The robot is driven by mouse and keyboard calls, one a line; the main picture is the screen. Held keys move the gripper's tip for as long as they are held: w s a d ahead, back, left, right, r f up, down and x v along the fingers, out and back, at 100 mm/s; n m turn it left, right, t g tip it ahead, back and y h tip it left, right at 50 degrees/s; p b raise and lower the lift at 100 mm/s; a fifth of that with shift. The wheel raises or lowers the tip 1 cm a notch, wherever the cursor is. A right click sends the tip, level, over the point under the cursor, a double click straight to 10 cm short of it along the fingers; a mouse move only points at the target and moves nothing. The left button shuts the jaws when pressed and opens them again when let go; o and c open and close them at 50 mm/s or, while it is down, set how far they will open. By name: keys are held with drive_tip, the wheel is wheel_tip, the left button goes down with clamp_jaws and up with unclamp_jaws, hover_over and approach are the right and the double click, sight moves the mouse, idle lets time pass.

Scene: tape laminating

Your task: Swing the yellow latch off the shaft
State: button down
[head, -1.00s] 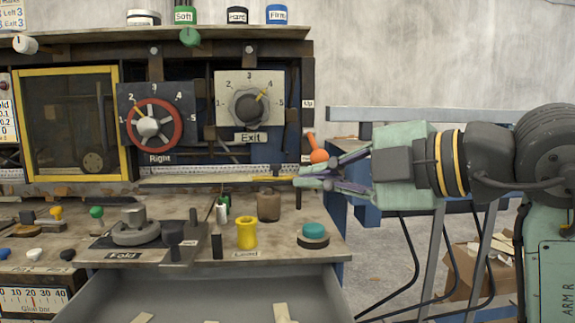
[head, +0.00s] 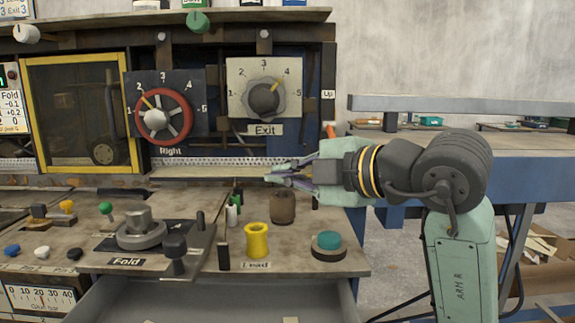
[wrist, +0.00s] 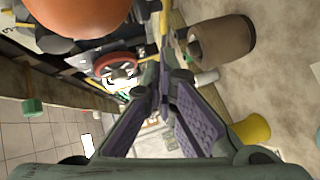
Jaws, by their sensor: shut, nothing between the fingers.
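My gripper (head: 268,173) is shut and empty, reaching in from the right in front of the ruler strip, below the Exit dial. In the wrist view its purple-padded fingers (wrist: 158,92) come together at the tips. A narrow yellow strip (wrist: 165,28), which looks like the latch, lies just beyond the fingertips there. Whether they touch it I cannot tell. In the head view I cannot make the latch out; my gripper covers that area. The shaft cannot be clearly told apart.
An orange ball knob (wrist: 80,12) is close beside the fingers. A brown cylinder (head: 283,207), a yellow cup (head: 257,240) and a teal button (head: 328,241) stand on the bench below. A Right dial (head: 160,114) and an Exit dial (head: 264,98) are on the panel behind.

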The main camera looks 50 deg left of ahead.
drive_tip(key=shift+w+a+f+p, duration=0.15)
drive_tip(key=shift+w+a+f, duration=0.1)
drive_tip(key=shift+w+a, duration=0.25)
drive_tip(key=shift+w+a+f+p, duration=0.15)
drive_tip(key=shift+w+a+f, duration=0.1)
drive_tip(key=shift+w+a, duration=0.25)
